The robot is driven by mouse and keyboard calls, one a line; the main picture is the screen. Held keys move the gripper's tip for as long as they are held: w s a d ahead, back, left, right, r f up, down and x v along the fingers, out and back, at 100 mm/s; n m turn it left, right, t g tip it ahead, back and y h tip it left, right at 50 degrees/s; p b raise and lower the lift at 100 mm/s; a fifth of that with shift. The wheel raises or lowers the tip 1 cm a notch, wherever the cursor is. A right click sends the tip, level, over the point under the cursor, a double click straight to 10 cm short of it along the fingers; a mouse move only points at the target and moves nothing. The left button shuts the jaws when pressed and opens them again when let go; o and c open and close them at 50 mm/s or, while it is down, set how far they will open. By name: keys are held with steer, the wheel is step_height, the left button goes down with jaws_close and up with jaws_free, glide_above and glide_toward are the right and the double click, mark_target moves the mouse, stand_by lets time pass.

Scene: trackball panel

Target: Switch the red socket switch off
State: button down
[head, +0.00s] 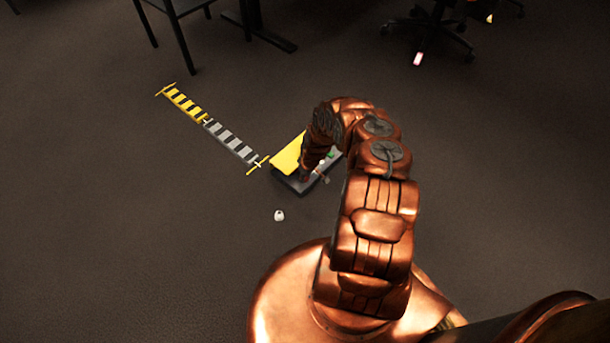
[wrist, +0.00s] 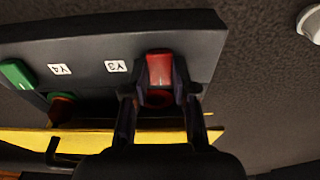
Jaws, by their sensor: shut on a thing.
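The red socket switch (wrist: 160,68) sits near the edge of a dark panel (wrist: 200,40) in the wrist view. My gripper (wrist: 159,92) has one finger on each side of its red part, shut on it. A darker red round part shows between the fingers, just below the bright red face. How far the switch is tilted is hard to tell.
A green switch (wrist: 17,74) is at the panel's left, with labels Y4 (wrist: 62,70) and Y3 (wrist: 116,66) between. A yellow strip (wrist: 90,139) runs along the panel. A white object (head: 279,215) and a striped yellow-grey strip (head: 228,140) lie on the floor.

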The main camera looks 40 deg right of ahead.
steer(key=c, duration=0.9)
jaws_free()
steer(key=shift+r, duration=0.1)
steer(key=shift+s+d+r, duration=0.1)
steer(key=shift+s+r, duration=0.25)
steer(key=shift+r, duration=1.6)
steer(key=shift+s+d+r, duration=0.1)
steer(key=shift+s+r, duration=0.3)
steer(key=shift+r, duration=1.55)
steer(key=shift+s+d+r, duration=0.1)
steer(key=shift+s+r, duration=0.25)
steer(key=shift+r, duration=1.6)
